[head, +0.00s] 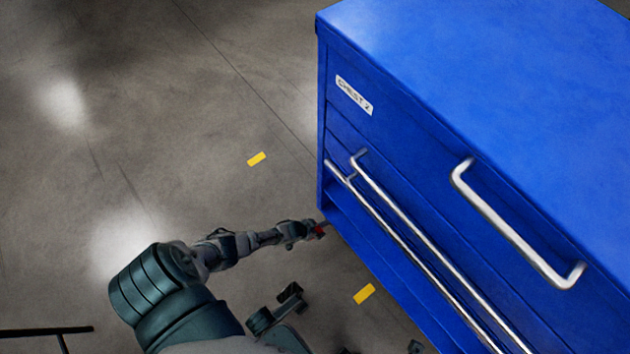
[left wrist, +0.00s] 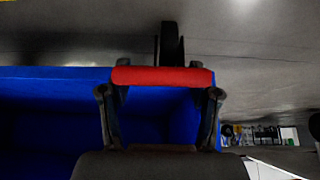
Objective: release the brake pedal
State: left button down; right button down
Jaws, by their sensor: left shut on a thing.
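The brake pedal is a red bar (left wrist: 162,76) in the left wrist view, at the edge of the blue chest. A dark upright part (left wrist: 172,42), perhaps a caster, stands behind the bar.
The blue chest (head: 480,70), labelled "CHEST 2" (head: 354,95), fills the right side. Its drawers have long metal handles (head: 515,235). Yellow floor marks (head: 257,159) lie on the grey floor (head: 150,130), which is clear to the left. A dark rail (head: 45,331) shows at bottom left.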

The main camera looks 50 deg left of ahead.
pick_arm(q)
jog(key=shift+w, duration=0.1)
jog(key=shift+c, duration=1.2)
grip_release()
jog(key=shift+s+r, duration=0.5)
jog(key=shift+r, duration=0.05)
jog(key=v, duration=1)
jog(key=shift+r, duration=0.25)
